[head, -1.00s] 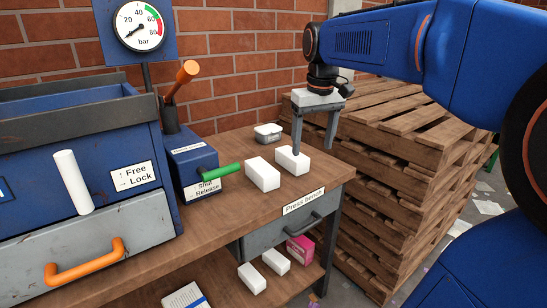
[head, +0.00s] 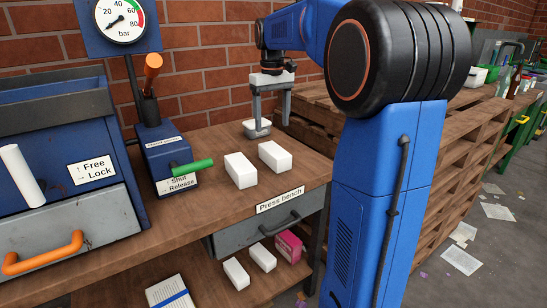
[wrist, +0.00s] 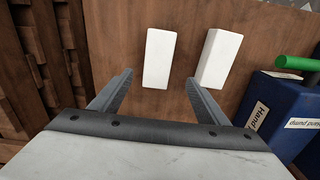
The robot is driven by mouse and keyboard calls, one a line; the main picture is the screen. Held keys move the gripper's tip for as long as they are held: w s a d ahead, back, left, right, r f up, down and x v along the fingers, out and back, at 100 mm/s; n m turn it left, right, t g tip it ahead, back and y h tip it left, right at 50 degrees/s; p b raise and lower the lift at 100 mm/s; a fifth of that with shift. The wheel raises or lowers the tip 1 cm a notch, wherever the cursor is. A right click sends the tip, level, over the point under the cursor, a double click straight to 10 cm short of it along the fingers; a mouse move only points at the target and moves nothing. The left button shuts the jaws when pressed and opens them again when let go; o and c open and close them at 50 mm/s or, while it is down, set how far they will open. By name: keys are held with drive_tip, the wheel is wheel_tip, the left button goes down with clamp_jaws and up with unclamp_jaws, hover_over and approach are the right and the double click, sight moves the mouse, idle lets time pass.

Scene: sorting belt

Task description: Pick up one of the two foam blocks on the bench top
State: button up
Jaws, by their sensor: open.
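Two white foam blocks lie side by side on the wooden bench top (head: 205,207), the left block (head: 241,170) and the right block (head: 275,156). My gripper (head: 271,122) is open and empty, pointing down above the back of the bench, behind the right block. In the wrist view both blocks show ahead of my gripper (wrist: 158,90): one block (wrist: 159,58) lies between the lines of the fingers, and the other block (wrist: 216,58) lies further right. The fingers touch neither block.
Wooden pallets (head: 460,150) are stacked right of the bench. More white blocks (head: 236,273) lie on the lower shelf.

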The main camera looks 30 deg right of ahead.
wheel_tip(320, 180, down, 7)
drive_tip(key=shift+r, duration=0.1)
drive_tip(key=shift+s+d+f, duration=0.15)
drive_tip(key=shift+s+f, duration=0.05)
drive_tip(key=shift+f, duration=1.15)
drive_tip(key=shift+s+d+f, duration=0.1)
drive_tip(key=shift+s+f, duration=0.05)
drive_tip(key=shift+f, duration=1.2)
drive_tip(key=c, duration=1.1)
